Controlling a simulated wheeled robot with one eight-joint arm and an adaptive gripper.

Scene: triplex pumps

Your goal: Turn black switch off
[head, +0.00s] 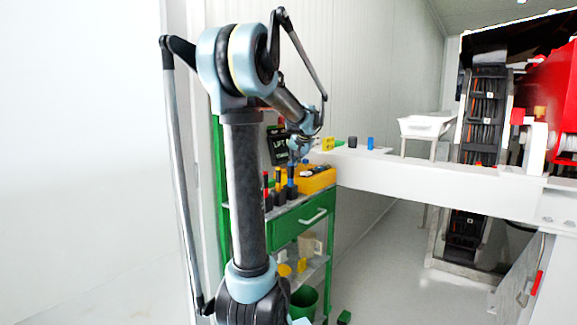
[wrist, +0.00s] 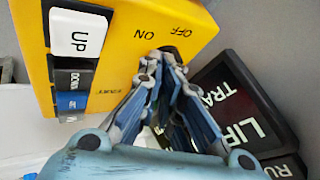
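The yellow control box (wrist: 150,22) fills the upper left of the wrist view, with OFF, ON and START lettering on its face. My gripper (wrist: 165,58) has its fingertips at the face beside the ON and OFF labels. A small dark part (wrist: 168,49) shows at the tips; it may be the black switch, mostly hidden by the fingers. The fingertips are close together, but whether they grip it is unclear. In the head view my gripper (head: 300,150) is above the orange-yellow box (head: 318,181) on the green cart.
A white UP rocker (wrist: 80,33), a black DOWN rocker (wrist: 73,80) and a blue rocker (wrist: 71,102) line the box's left side. A black sign with white letters (wrist: 235,100) lies close on the right. The green cart (head: 290,228) stands beside a white beam (head: 430,182).

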